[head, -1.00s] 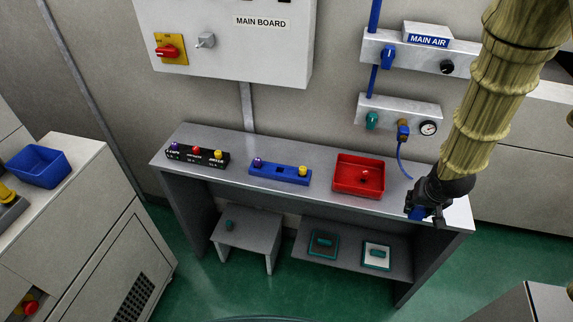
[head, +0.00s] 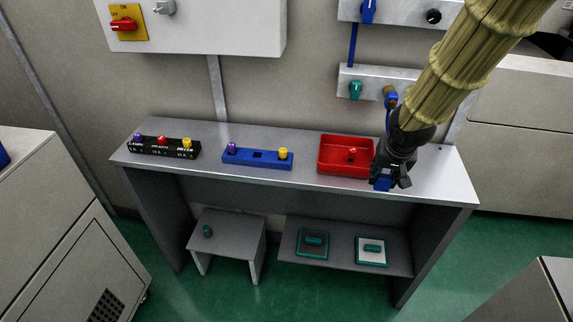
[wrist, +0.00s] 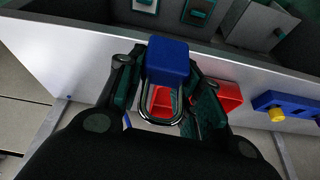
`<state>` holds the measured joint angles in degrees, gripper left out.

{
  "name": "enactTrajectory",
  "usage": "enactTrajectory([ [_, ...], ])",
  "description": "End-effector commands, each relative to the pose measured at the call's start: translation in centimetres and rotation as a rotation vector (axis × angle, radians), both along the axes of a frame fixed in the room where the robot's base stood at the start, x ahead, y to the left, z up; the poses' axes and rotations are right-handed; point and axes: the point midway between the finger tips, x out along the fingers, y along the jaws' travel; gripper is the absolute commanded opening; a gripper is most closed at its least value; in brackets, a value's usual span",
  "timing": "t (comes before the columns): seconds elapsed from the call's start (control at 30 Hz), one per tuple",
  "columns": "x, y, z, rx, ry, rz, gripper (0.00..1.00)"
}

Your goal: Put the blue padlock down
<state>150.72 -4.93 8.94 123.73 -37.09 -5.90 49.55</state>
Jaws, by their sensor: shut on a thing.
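The blue padlock (wrist: 168,60) with its bright metal shackle is held between the fingers of my gripper (wrist: 160,95) in the wrist view. In the head view, my gripper (head: 392,172) is at the right part of the grey table (head: 440,180), just right of the red tray, and the padlock (head: 383,180) shows as a small blue patch at its tip. The fingers are shut on the padlock. Whether the padlock touches the tabletop cannot be told.
The red tray (head: 330,165) holds a small red item (head: 352,154). A blue holder (head: 240,157) and a black holder (head: 165,151) carry coloured plugs further left. The tabletop's right end is clear. A low shelf (head: 340,262) and a stool (head: 225,235) stand below.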

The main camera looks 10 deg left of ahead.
Motion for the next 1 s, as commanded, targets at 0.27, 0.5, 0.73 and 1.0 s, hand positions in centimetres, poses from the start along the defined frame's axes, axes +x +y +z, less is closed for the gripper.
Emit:
enactTrajectory([
  [0.27,0.2,0.9,-0.6,-0.004,-0.012,-0.009,0.10],
  [0.5,0.2,1.0,-0.3,-0.006,-0.012,-0.011,0.10],
  [0.73,1.6,-0.3,-0.4,-0.004,-0.010,-0.014,0.10],
  [1.0,5.5,-4.0,-0.9,-0.003,-0.012,-0.013,0.10],
])
